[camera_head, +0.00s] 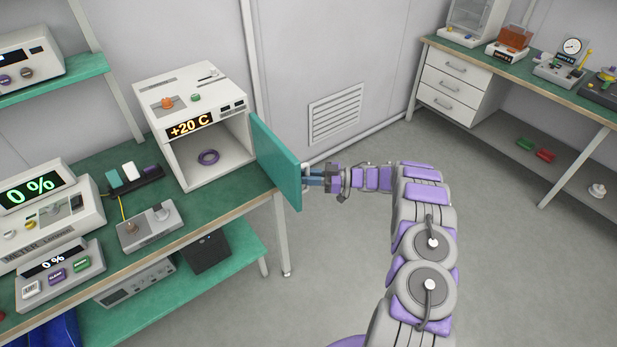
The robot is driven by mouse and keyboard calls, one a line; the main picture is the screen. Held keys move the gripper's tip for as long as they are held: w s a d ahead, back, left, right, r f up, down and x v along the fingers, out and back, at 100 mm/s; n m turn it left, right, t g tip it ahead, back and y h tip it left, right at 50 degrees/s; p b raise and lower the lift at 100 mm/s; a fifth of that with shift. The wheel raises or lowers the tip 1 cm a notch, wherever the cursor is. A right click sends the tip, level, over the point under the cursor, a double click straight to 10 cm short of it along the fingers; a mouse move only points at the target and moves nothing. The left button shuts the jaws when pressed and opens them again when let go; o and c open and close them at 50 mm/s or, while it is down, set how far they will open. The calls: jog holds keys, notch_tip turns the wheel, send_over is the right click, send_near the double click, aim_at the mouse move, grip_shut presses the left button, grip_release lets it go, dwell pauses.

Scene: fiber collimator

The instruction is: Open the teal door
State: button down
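The teal door (277,162) is hinged on the right side of the white cabinet box (197,92) and stands swung wide open. The cabinet's front shows an orange "+20 C" display.
The cabinet stands on a green-topped bench (237,187) with meters and a small grey device (150,227) to its left. Another bench (510,72) with instruments stands along the right wall. The floor (330,270) between them is clear apart from my arm.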

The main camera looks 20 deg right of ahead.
jog(key=shift+w+a+r, duration=0.1)
jog(key=shift+w, duration=0.05)
jog(key=c, duration=1.4)
grip_release()
jog(key=shift+c, duration=0.2)
jog(key=shift+o, duration=1.3)
jog(key=shift+w+a, duration=0.1)
jog(key=p+v, duration=0.2)
jog(key=v, duration=1.5)
jog(key=shift+d+p, duration=0.25)
jog(key=shift+p, duration=0.15)
